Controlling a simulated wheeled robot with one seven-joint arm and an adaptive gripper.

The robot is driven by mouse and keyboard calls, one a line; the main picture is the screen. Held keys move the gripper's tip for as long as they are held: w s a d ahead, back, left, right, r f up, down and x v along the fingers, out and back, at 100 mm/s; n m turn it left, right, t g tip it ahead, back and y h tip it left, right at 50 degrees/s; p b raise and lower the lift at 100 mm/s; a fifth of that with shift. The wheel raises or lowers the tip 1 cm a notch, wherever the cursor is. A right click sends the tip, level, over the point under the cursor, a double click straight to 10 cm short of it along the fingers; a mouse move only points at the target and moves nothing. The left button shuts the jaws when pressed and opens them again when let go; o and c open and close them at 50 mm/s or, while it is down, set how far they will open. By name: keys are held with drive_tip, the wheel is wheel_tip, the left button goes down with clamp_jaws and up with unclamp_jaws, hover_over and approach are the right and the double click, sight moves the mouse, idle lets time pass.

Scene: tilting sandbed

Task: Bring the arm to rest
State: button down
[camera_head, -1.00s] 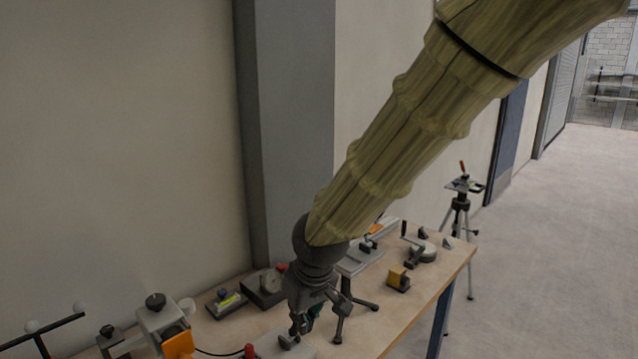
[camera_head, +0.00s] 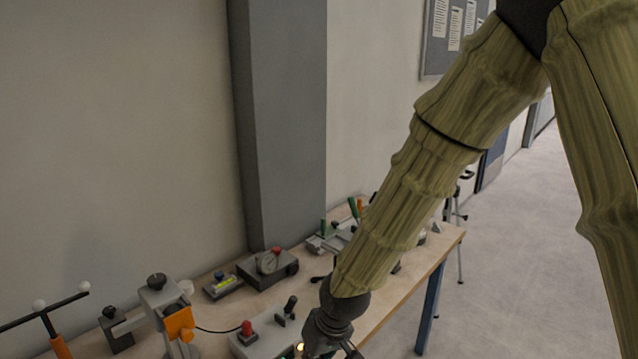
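My arm, in its olive sleeve, reaches down from the upper right of the head view. My gripper (camera_head: 332,347) is at the bottom edge of the picture, over or in front of the workbench (camera_head: 385,318). Its fingers are mostly cut off by the frame, so I cannot tell whether they are open or shut or hold anything. Beside it on the left is a grey box (camera_head: 262,338) with a red knob, a dark lever and a small lit yellow spot. I cannot tell whether the gripper touches the box.
A grey device with an orange plate (camera_head: 179,324) stands at the left. A dark box with a dial (camera_head: 268,267) and a small level-like block (camera_head: 222,286) sit near the wall. A grey pillar (camera_head: 287,120) rises behind the bench. Open floor (camera_head: 510,240) lies to the right.

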drive_tip(key=s+d+f+m, duration=0.1)
drive_tip(key=s+d+f, duration=0.2)
drive_tip(key=f, duration=0.4)
drive_tip(key=s+d+f+m+g, duration=0.1)
drive_tip(key=s+d+f, duration=0.3)
drive_tip(key=f, duration=0.2)
drive_tip(key=s+d+f+m, duration=0.2)
drive_tip(key=s+d+f, duration=0.1)
drive_tip(key=f, duration=0.4)
drive_tip(key=s+d+f+m+h, duration=0.1)
drive_tip(key=s+d+f, duration=0.4)
drive_tip(key=s+d, duration=0.2)
drive_tip(key=s+d+f+h, duration=0.2)
drive_tip(key=s+d+f, duration=0.4)
drive_tip(key=s, duration=0.5)
drive_tip(key=shift+d+f+m+g, duration=0.15)
drive_tip(key=shift+d+m+g, duration=0.25)
drive_tip(key=shift+d, duration=0.05)
